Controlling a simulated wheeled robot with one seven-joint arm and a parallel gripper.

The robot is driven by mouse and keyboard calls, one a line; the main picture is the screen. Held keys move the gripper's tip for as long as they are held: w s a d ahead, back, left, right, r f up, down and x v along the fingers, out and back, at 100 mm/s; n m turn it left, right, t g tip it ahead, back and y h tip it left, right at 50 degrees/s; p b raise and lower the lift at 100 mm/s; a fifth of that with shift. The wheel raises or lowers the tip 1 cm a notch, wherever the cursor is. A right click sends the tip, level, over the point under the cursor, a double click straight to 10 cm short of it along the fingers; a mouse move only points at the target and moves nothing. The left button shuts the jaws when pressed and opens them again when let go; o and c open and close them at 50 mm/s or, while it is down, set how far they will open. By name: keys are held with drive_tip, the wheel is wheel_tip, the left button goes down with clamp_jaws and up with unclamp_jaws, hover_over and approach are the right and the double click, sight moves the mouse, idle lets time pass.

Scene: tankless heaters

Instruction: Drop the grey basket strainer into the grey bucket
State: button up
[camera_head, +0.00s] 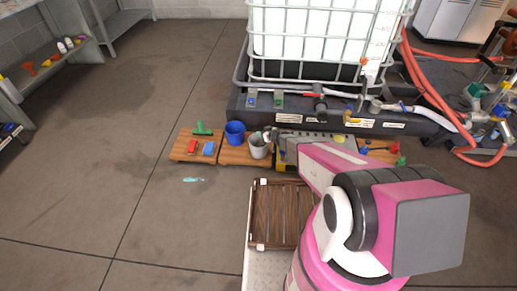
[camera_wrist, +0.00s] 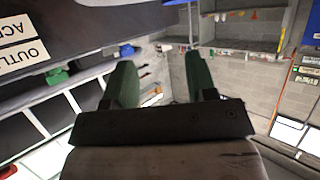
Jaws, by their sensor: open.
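The grey bucket (camera_head: 259,151) stands upright on a wooden board near the middle of the head view. My gripper (camera_head: 269,134) is at the upper right of the bucket's rim, partly overlapping it in the picture; I cannot tell its height above the rim. In the wrist view my gripper (camera_wrist: 162,82) shows two green fingers spread apart with nothing between them. I cannot make out the grey basket strainer in either view. The inside of the bucket is too small and partly covered to tell what it holds.
A blue bucket (camera_head: 235,130) stands just left of the grey one. A red item (camera_head: 192,146), a blue item (camera_head: 209,148) and a green item (camera_head: 202,130) are on the left board. The caged tank (camera_head: 322,45) is behind. A brown slatted rack (camera_head: 280,215) is in front.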

drive_tip(key=v, duration=0.9)
drive_tip(key=s+d+r+m+g, duration=0.15)
drive_tip(key=s+r+g, duration=0.45)
drive_tip(key=s+r, duration=0.8)
drive_tip(key=s+d+r+m+g+h, duration=0.3)
drive_tip(key=s+d+r+m+h, duration=0.4)
drive_tip(key=s+d+r, duration=0.6)
drive_tip(key=shift+s+d+r+g+h, duration=0.2)
drive_tip(key=shift+d+r+g+h, duration=0.35)
drive_tip(key=shift+d+h, duration=0.6)
drive_tip(key=shift+r, duration=0.1)
